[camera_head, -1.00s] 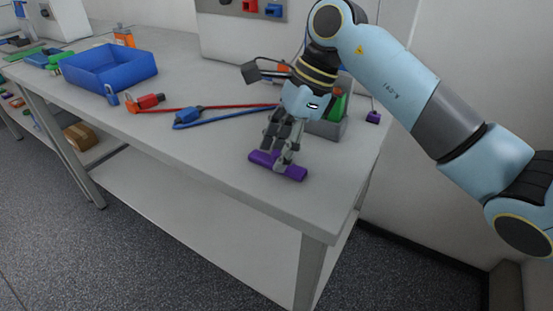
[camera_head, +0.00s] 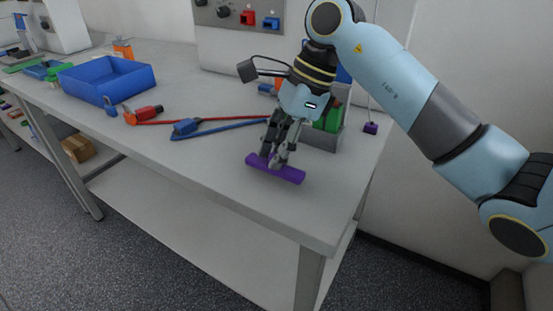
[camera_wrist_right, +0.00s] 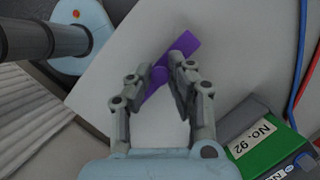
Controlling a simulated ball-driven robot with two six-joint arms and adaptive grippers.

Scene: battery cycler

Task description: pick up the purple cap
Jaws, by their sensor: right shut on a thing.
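The purple cap (camera_head: 290,175) is a long, bar-like piece near the table's front right edge. My right gripper (camera_head: 272,161) points down from above, shut on the middle of it. Its ends stick out on both sides of the fingers. In the right wrist view the cap (camera_wrist_right: 187,43) runs slantwise past the fingertips (camera_wrist_right: 161,69), with a rounded part between them. The fingers hide some of its middle. I cannot tell whether it touches the table or is just above it. My left gripper is not in view.
A grey holder with a green block (camera_head: 329,119) stands just behind the right gripper. Red and blue leads (camera_head: 215,131) lie to the left, then a blue tray (camera_head: 107,79). A small purple object (camera_head: 370,128) is at the right edge. The front tabletop is clear.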

